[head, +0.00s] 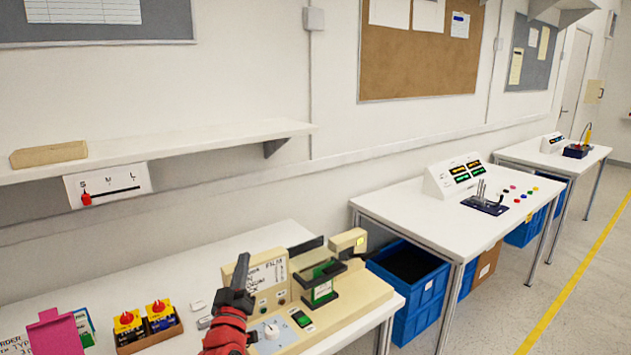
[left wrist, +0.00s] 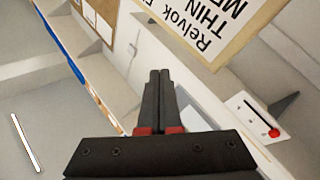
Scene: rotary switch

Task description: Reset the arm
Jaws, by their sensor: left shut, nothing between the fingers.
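My left gripper (head: 238,282) is raised over the near table in the head view, its black fingers pointing up. In the left wrist view its two fingers (left wrist: 158,100) lie together, shut and empty. Below and to its right in the head view is a beige machine (head: 355,305) with a white rotary knob (head: 271,330) on its front. The gripper appears apart from the knob, and the red wrist covers part of the machine's left side. My right gripper is not in view.
A shelf (head: 215,141) runs along the wall, with an S-M-L slider panel (head: 110,186) below it. A small box with red-topped items (head: 145,328) and a pink holder (head: 55,333) stand left on the table. Blue bins (head: 410,290) stand to the right.

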